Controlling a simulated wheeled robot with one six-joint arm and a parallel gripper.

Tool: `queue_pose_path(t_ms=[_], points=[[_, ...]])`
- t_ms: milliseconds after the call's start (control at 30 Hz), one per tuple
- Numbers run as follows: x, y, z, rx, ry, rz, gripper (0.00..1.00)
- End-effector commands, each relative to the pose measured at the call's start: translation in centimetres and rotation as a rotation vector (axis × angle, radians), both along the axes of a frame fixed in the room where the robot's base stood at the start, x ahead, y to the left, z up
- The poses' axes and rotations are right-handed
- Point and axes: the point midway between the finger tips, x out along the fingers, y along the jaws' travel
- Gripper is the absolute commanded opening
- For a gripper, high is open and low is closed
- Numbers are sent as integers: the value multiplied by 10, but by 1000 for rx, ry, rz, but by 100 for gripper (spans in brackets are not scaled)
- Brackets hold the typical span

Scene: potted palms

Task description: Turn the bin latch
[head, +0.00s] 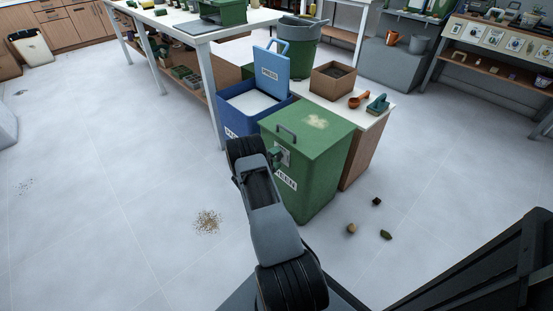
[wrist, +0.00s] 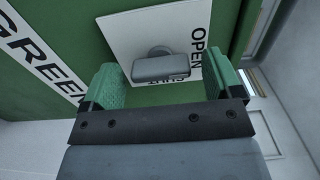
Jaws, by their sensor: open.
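The green bin (head: 318,150) stands in front of the blue bin, its lid down and a grey handle on top. Its front carries a white plate (wrist: 125,38) with the words OPEN at the right and, partly hidden, SHUT below. The grey latch (wrist: 160,67) sits on this plate, its bar lying across the wrist picture. My gripper (wrist: 163,80) is open, with one green-padded finger on each side of the latch and a gap to both. In the head view my gripper (head: 275,157) is at the bin's front, and my arm hides part of it.
The blue bin (head: 236,117) stands behind with its lid (head: 271,70) raised. A low bench holds a brown box (head: 333,78) and an orange scoop (head: 359,99). Spilled grains (head: 207,222) and small lumps (head: 352,229) lie on the floor. The floor at left is mostly clear.

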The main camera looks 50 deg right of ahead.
Motion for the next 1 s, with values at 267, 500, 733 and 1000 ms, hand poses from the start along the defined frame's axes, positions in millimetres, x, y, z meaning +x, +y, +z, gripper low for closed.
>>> queue_pose_path(t_ms=[267, 500, 733, 1000], points=[[5, 48, 3, 0, 3, 6, 85], [8, 95, 2, 1, 3, 5, 85], [9, 124, 1, 1, 2, 2, 85], [9, 134, 0, 1, 2, 1, 85]])
